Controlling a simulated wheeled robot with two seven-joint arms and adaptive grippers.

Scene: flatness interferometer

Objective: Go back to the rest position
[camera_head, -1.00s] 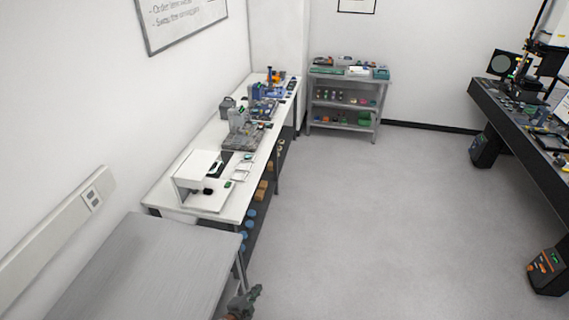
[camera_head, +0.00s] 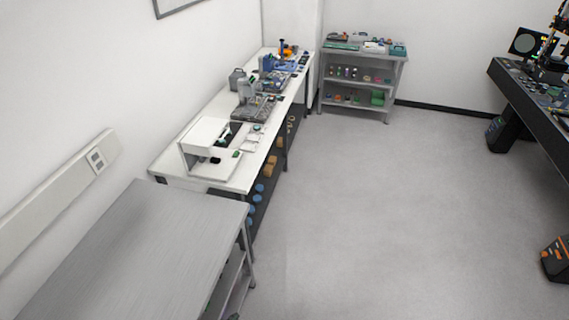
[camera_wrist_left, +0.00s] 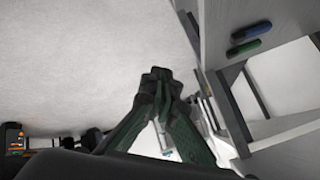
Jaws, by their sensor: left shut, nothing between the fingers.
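My left gripper (camera_wrist_left: 157,78) shows in the left wrist view, its dark green fingers brought together with nothing between them. It hangs over the grey floor (camera_wrist_left: 90,60), beside a grey table or shelf frame on the right of that view. In the head view I cannot make it out clearly; the grey metal table (camera_head: 150,245) fills the lower left. My right gripper is in neither view.
A white bench (camera_head: 215,170) with devices runs along the left wall. A grey shelf cart (camera_head: 360,88) stands at the back. A black optical table (camera_head: 530,110) is at the right. The floor (camera_head: 390,210) between is clear. Blue and green items (camera_wrist_left: 248,45) lie near the left gripper.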

